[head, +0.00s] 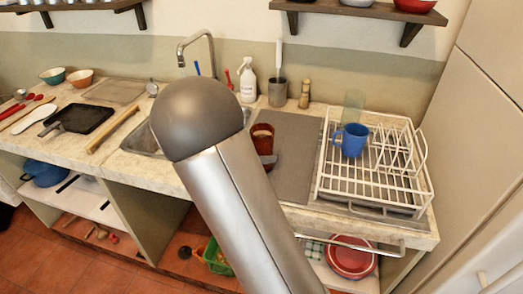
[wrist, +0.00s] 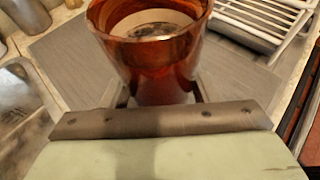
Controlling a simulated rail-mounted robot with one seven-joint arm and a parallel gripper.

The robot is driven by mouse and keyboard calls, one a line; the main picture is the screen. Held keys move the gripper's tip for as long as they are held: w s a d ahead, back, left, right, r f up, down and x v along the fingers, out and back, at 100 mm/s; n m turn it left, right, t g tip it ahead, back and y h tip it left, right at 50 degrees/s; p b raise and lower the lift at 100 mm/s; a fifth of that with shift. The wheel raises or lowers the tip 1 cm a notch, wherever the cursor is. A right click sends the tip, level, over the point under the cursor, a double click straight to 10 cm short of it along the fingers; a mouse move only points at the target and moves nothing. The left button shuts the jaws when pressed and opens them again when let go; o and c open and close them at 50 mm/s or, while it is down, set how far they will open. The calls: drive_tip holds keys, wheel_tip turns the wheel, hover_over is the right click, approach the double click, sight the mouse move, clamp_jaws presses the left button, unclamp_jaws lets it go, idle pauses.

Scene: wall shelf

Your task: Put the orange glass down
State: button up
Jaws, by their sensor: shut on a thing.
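The orange glass (wrist: 155,60) is a dark amber, see-through tumbler, upright, filling the middle of the wrist view. My gripper (wrist: 160,98) is shut on it, with one finger at each side of its lower body. In the head view the glass (head: 262,138) shows just right of my arm, over the left part of the grey mat (head: 300,160). My gripper is mostly hidden behind my arm there. The base of the glass is hidden, so I cannot tell whether it touches the mat.
A white dish rack (head: 372,190) with a blue mug (head: 351,140) and a clear green glass (head: 353,104) stands right of the mat. The sink (head: 150,140) is to the left. A spray bottle (head: 248,80) and a grey container (head: 278,93) stand behind. The mat's middle is clear.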

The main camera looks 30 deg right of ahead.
drive_tip(key=shift+f, duration=0.15)
drive_tip(key=o, duration=1.1)
drive_tip(key=w+v, duration=0.1)
drive_tip(key=v, duration=1.1)
drive_tip(key=s+a+f+m+y, duration=0.1)
drive_tip(key=s+m+y, duration=0.3)
drive_tip(key=s+m, duration=0.2)
drive_tip(key=s+a+f+m+y, duration=0.2)
drive_tip(key=s+m+y, duration=0.3)
drive_tip(key=s, duration=0.6)
drive_tip(key=s+a+f+m+y, duration=0.1)
drive_tip(key=s+a+m+y, duration=0.1)
drive_tip(key=s+m+y, duration=0.2)
drive_tip(key=shift+s+f+m+y, duration=0.15)
drive_tip(key=shift+s+m, duration=0.65)
drive_tip(key=shift+s, duration=0.4)
drive_tip(key=shift+s+f+m+y, duration=0.15)
drive_tip(key=shift+s+m, duration=0.65)
drive_tip(key=shift+s, duration=0.4)
drive_tip(key=shift+r, duration=0.2)
